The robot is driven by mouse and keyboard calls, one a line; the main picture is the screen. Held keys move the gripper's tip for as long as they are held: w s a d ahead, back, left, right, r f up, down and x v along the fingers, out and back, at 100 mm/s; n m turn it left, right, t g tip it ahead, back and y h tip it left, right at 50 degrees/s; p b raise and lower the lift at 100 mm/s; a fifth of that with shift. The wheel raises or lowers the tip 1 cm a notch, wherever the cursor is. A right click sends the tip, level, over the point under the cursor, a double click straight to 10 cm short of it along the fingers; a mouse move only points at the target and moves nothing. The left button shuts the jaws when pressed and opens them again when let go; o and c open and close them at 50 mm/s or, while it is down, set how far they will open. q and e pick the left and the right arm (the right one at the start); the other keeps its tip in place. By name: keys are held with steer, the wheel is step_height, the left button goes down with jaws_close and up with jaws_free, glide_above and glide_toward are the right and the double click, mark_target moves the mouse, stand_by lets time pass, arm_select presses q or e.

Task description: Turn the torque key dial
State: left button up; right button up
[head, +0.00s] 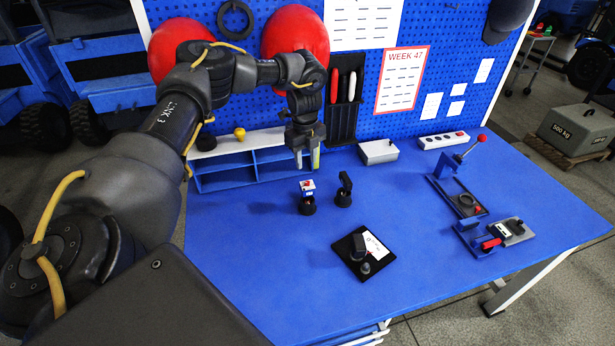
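A black square plate (352,266) with a dark knob (358,246) and a white marked label (376,245) lies on the blue table, front of centre; it looks like the torque key dial. A small grey peg (365,267) stands on the plate near its front edge. The label's marks are too small to read. My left gripper (307,159) points down above the back of the table, well behind and to the left of the dial. Its two fingers are apart with nothing between them. My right gripper is not in view.
Two small dark fixtures (308,205) (344,192) stand between gripper and dial. A blue shelf (225,180), grey box (378,152) and power strip (443,140) line the back. A red-knobbed lever fixture (460,187) and a red-handled clamp (492,243) sit right. The table's front left is clear.

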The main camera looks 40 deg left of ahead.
mark_target(307, 182)
arm_select(q)
steer(key=f+p, duration=0.2)
steer(key=f, duration=0.5)
steer(key=shift+w+f, duration=0.15)
steer(key=shift+w, duration=0.05)
steer(key=shift+f, duration=0.6)
jaws_close()
